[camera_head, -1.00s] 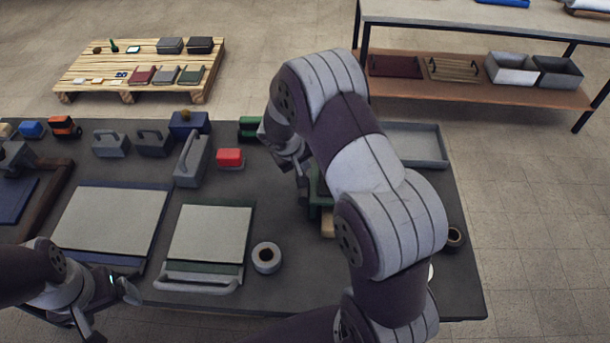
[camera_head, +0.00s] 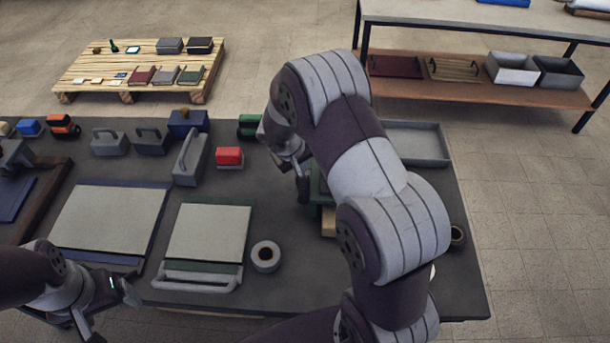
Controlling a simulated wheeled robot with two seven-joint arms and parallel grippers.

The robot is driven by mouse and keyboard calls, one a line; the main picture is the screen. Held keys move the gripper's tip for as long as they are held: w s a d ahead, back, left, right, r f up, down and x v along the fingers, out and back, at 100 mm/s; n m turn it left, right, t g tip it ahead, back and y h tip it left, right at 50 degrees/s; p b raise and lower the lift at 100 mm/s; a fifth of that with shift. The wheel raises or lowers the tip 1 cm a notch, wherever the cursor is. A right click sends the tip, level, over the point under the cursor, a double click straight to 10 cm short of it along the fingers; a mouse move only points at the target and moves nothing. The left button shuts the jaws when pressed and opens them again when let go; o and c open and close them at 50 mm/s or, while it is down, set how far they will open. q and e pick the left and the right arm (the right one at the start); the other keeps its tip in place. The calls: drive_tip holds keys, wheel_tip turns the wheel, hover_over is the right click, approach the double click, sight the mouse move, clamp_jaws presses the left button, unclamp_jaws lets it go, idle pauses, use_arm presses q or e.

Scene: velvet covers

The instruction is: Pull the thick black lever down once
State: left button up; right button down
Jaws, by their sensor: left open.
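I cannot make out the thick black lever clearly. A green device (camera_head: 317,190) with a pale wooden block at its front stands on the dark table, mostly hidden behind my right arm. My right gripper (camera_head: 303,186) points down at the device's left side. Its fingers are small and partly hidden, so contact and grip are unclear. A dark frame-like device (camera_head: 52,188) with a blue plate stands at the table's left edge, cut off by the picture. My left gripper (camera_head: 112,314) is open and empty at the front left, near the table's front edge.
Two flat pale boards (camera_head: 110,222) (camera_head: 208,235) lie on the table (camera_head: 285,220), beside a tape roll (camera_head: 265,256). Grey handled blocks (camera_head: 190,158), a red block (camera_head: 229,156) and a blue box (camera_head: 187,122) stand behind. A grey tray (camera_head: 417,143) is at the back right.

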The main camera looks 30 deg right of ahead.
drive_tip(key=shift+s+a+f+b, duration=0.25)
drive_tip(key=shift+s+f+b, duration=0.35)
drive_tip(key=shift+f, duration=0.2)
idle(0.4)
drive_tip(key=shift+s+a+f+b, duration=0.25)
drive_tip(key=shift+s+f+b, duration=0.25)
drive_tip(key=shift+f+b, duration=0.55)
idle(1.2)
drive_tip(key=shift+r, duration=0.35)
drive_tip(key=shift+w+d+r, duration=0.15)
drive_tip(key=shift+d+r, duration=0.05)
drive_tip(key=shift+r, duration=0.1)
drive_tip(key=shift+w, duration=0.1)
drive_tip(key=shift+d+r, duration=0.1)
drive_tip(key=shift+r, duration=0.1)
drive_tip(key=shift+w+r+p, duration=0.1)
drive_tip(key=shift+r+p, duration=0.2)
drive_tip(key=shift+p, duration=0.25)
drive_tip(key=r+p, duration=0.1)
drive_tip(key=w+d+r+p, duration=0.1)
drive_tip(key=w+r+p, duration=0.1)
drive_tip(key=r, duration=0.1)
drive_tip(key=shift+w+d, duration=0.2)
drive_tip(key=shift+d, duration=0.2)
